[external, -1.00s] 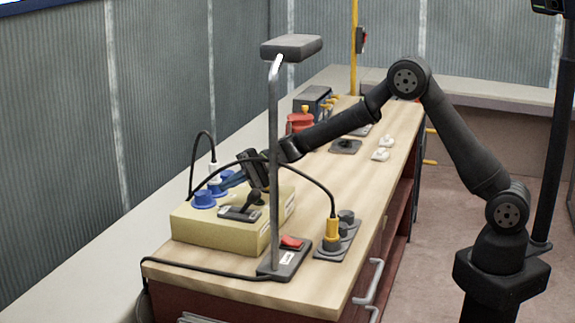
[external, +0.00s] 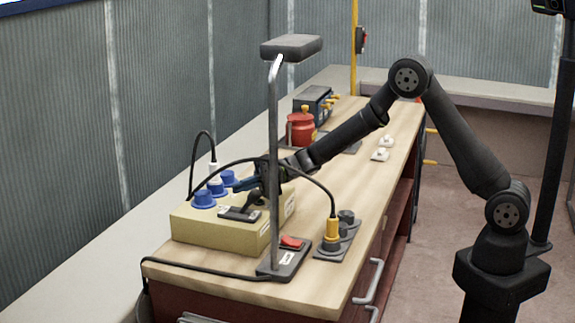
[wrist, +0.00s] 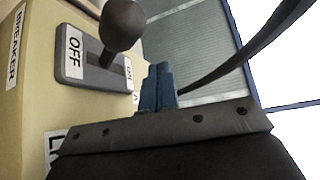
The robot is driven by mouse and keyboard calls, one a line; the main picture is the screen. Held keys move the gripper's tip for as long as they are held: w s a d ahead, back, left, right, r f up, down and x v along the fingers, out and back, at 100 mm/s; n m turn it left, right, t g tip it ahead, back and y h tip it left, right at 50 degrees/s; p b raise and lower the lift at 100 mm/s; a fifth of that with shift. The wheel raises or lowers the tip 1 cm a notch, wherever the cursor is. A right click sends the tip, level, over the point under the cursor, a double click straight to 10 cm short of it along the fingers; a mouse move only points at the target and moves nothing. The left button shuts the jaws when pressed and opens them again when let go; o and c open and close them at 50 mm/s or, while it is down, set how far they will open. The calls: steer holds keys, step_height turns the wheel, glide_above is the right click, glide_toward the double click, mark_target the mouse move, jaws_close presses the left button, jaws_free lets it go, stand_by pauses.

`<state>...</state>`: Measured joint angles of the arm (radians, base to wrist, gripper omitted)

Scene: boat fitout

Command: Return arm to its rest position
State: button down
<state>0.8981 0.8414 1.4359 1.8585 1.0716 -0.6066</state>
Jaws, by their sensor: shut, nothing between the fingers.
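The breaker lever (wrist: 124,24) has a dark round knob and stands in a grey plate (wrist: 95,72) marked OFF and ON. It shows small on the yellow box (external: 220,229) in the external view (external: 254,201). In the wrist view the lever lies left of the fingers; I cannot tell whether they touch.
The stand (external: 274,150) rises in front of my arm. A black cable (external: 318,186) arcs to a yellow plug (external: 332,229). Blue caps (external: 204,199) sit on the box. The bench's right side has clear wood.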

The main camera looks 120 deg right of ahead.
steer(key=s+a+f+n+t, duration=0.1)
steer(key=s+f+n+t, duration=0.1)
steer(key=s, duration=0.8)
steer(key=s+a+f+n+t, duration=0.1)
steer(key=s+n+t, duration=0.1)
steer(key=s, duration=0.7)
steer(key=w+m+g, duration=0.1)
steer(key=w, duration=0.4)
steer(key=w+r+g, duration=0.1)
steer(key=w, duration=0.5)
steer(key=w+r+m, duration=0.1)
steer(key=w, duration=0.4)
steer(key=shift+w+d+r+m+g, duration=0.2)
steer(key=shift+w+d+m+g, duration=0.1)
steer(key=shift+d+g, duration=0.1)
steer(key=w+m, duration=0.1)
steer(key=w+d+r+m+g, duration=0.1)
steer(key=w, duration=0.1)
steer(key=w+d, duration=0.1)
steer(key=shift+w+d+r+m+g+h, duration=0.2)
steer(key=shift+w+r+m+g+h, duration=0.1)
steer(key=shift+r+m+g, duration=0.1)
steer(key=shift+w+d+f+m+g, duration=0.6)
steer(key=shift+m+g, duration=0.2)
steer(key=shift+g, duration=0.2)
steer(key=shift+w+d+f+m+g+y, duration=0.3)
steer(key=shift+d+m+g+y, duration=0.1)
steer(key=shift+m+g, duration=0.1)
